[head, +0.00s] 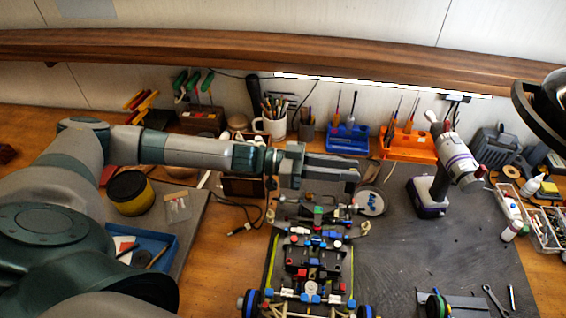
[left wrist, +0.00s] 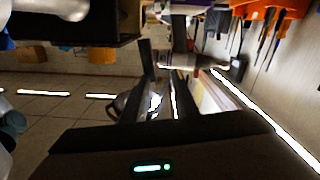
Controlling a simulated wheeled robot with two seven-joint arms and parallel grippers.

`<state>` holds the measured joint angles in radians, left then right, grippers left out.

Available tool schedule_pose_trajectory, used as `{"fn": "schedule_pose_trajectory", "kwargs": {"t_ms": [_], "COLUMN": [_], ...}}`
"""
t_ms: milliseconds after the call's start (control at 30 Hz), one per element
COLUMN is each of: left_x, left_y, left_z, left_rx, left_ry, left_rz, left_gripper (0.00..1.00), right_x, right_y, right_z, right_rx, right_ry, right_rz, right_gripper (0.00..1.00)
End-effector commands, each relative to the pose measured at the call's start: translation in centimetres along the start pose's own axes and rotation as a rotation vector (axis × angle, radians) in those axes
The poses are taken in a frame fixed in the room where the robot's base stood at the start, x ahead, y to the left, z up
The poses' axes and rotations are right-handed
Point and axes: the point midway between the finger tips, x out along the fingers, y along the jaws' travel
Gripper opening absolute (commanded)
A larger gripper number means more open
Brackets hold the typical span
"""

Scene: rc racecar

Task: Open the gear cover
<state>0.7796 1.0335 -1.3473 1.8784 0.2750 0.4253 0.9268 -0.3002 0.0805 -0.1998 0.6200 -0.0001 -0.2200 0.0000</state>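The RC racecar (head: 318,258) lies on the dark mat in the lower middle of the head view, with blue, red, white and black parts on its chassis. I cannot tell which part is the gear cover. My left gripper (head: 350,170) is above the far end of the car, with its fingers pointing right. In the left wrist view the two fingers (left wrist: 163,60) stand apart with a gap and nothing clearly held between them. The left gripper and forearm cover part of the bench behind the car. My right gripper is not in view.
A round white disc with blue marks (head: 371,201) lies beside the car's far end. A cordless drill (head: 445,180) stands right of it. Blue (head: 348,138) and orange (head: 408,145) tool holders line the back. The mat (head: 450,255) right of the car is mostly clear.

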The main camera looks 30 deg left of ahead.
Motion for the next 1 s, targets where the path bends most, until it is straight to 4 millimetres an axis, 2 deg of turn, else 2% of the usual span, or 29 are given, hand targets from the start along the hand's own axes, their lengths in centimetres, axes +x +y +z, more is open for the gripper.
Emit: {"fn": "schedule_pose_trajectory", "kwargs": {"t_ms": [700,833,1000], "left_x": [-12.8,-14.4,-15.3], "left_y": [-0.2,-0.2,-0.1], "left_z": [0.3,0.3,0.1], "left_rx": [0.002,0.000,0.001], "left_ry": [-0.003,-0.002,-0.001], "left_rz": [-0.005,-0.004,-0.002], "left_gripper": [0.26,0.26,0.26], "right_x": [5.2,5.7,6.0], "right_y": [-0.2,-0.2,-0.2], "right_z": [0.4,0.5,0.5], "right_rx": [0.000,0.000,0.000], "right_ry": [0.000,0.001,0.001], "right_rz": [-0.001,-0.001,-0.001], "right_gripper": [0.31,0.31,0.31]}}
